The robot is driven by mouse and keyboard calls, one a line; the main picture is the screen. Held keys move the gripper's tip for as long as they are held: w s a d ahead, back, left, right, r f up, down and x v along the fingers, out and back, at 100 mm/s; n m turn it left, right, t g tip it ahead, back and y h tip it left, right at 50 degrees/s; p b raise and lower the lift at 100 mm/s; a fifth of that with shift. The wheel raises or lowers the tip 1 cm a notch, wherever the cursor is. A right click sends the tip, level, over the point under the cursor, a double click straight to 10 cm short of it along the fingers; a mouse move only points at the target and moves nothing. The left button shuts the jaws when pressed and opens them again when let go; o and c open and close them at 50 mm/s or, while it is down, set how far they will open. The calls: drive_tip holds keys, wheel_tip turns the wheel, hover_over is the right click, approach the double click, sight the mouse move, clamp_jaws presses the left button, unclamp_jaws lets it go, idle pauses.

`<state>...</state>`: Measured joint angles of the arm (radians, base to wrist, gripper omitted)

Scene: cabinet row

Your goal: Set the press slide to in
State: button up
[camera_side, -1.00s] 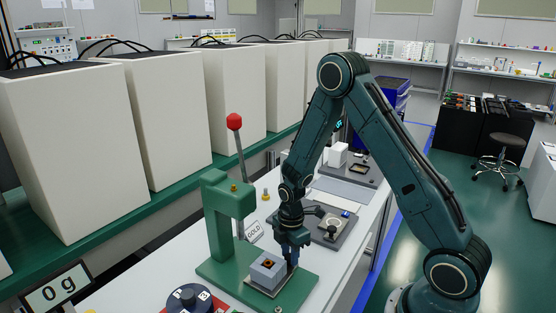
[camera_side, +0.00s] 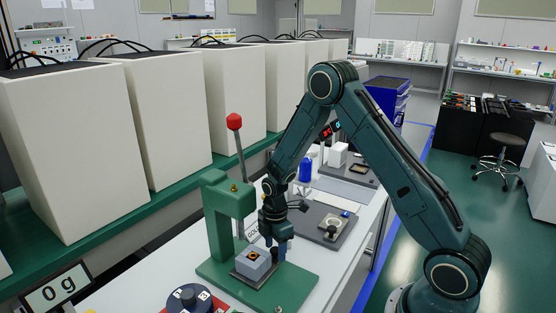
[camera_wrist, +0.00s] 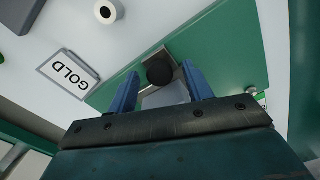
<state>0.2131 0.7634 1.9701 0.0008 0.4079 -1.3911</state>
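The green press (camera_side: 228,208) has a lever with a red knob (camera_side: 234,122), tilted slightly from upright. Its slide (camera_side: 242,276) carries a grey block (camera_side: 254,263) with a dark hole ringed in orange. The block sits close to the press column, at its front. My gripper (camera_side: 279,255) points down just right of the block. In the wrist view, the blue fingers of my gripper (camera_wrist: 160,80) stand apart on either side of the slide's round black knob (camera_wrist: 159,69), with a narrow gap showing at each side. Part of the grey slide plate shows between them.
A GOLD sign (camera_wrist: 69,74) stands behind the press. A grey fixture plate (camera_side: 326,225) lies behind my gripper. Tall white boxes (camera_side: 160,115) line the left.

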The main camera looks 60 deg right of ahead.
drive_tip(key=shift+s, duration=0.2)
drive_tip(key=shift+s, duration=0.85)
drive_tip(key=s, duration=0.6)
drive_tip(key=shift+s, duration=0.3)
wheel_tip(320, 180, up, 14)
drive_tip(key=s+a+r+m+t, duration=0.1)
drive_tip(key=s+a+r+m, duration=0.1)
drive_tip(key=r, duration=0.4)
drive_tip(key=s+a+r+m+t, duration=0.2)
drive_tip(key=s+a+r+m, duration=0.1)
drive_tip(key=s+r+m, duration=0.1)
drive_tip(key=shift+a+r+m, duration=0.3)
drive_tip(key=shift+r+m, duration=0.2)
drive_tip(key=shift+r, duration=0.7)
drive_tip(key=shift+s, duration=0.1)
drive_tip(key=shift+f, duration=0.1)
